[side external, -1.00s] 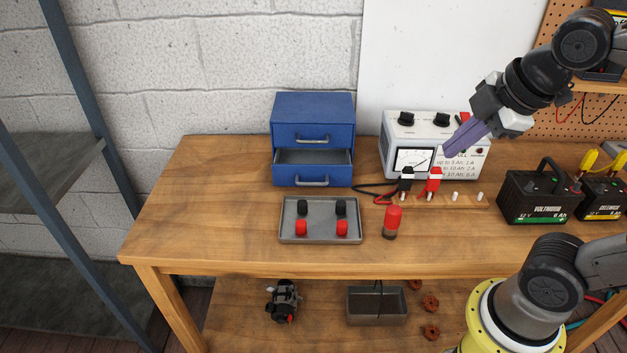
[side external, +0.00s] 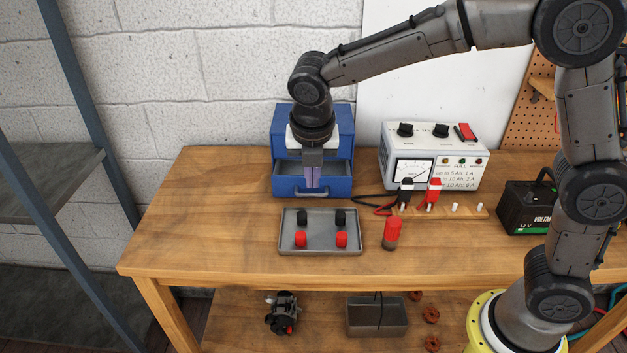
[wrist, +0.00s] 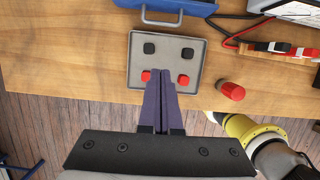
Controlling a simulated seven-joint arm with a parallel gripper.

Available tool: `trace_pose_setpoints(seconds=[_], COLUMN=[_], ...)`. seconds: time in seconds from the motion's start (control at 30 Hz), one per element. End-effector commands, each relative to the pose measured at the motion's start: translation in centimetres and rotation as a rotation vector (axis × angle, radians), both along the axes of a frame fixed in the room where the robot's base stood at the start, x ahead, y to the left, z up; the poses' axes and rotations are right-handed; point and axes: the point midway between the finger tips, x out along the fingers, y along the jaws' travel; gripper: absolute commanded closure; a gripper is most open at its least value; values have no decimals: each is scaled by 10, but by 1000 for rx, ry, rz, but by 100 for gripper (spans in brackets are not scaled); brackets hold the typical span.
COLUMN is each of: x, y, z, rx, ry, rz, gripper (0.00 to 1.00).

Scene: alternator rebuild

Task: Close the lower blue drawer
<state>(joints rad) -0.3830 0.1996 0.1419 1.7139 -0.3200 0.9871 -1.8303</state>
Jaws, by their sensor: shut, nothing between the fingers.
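The blue cabinet (side external: 340,122) stands at the back of the bench. Its lower blue drawer (side external: 286,188) is pulled out, with its grey inside partly visible. In the wrist view, the front of the drawer (wrist: 190,6) and its grey handle show at the top edge. My gripper (side external: 313,186) points down in the side view and overlaps the middle of the drawer front. In the wrist view my gripper's purple fingers (wrist: 164,72) are together and empty, on the near side of the handle. I cannot tell whether they touch the drawer. My arm hides most of the upper drawer.
A grey tray (side external: 322,243) with black and red caps lies in front of the drawer. A red-topped cylinder (side external: 391,232) stands right of it. A white charger (side external: 462,160) with cables stands right of the cabinet. The bench (side external: 205,215) is clear at left.

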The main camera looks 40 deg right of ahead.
Motion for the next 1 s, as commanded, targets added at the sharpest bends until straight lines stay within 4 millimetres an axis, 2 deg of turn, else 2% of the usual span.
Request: trace_pose_setpoints(seconds=[0.47,0.7,1.0], x=[17,40,46], y=[-19,-40,-46], z=[-87,-92,-94], rx=[-1,0,1], ry=[5,1,1], rz=[-4,-5,-3], gripper=[100,100,100])
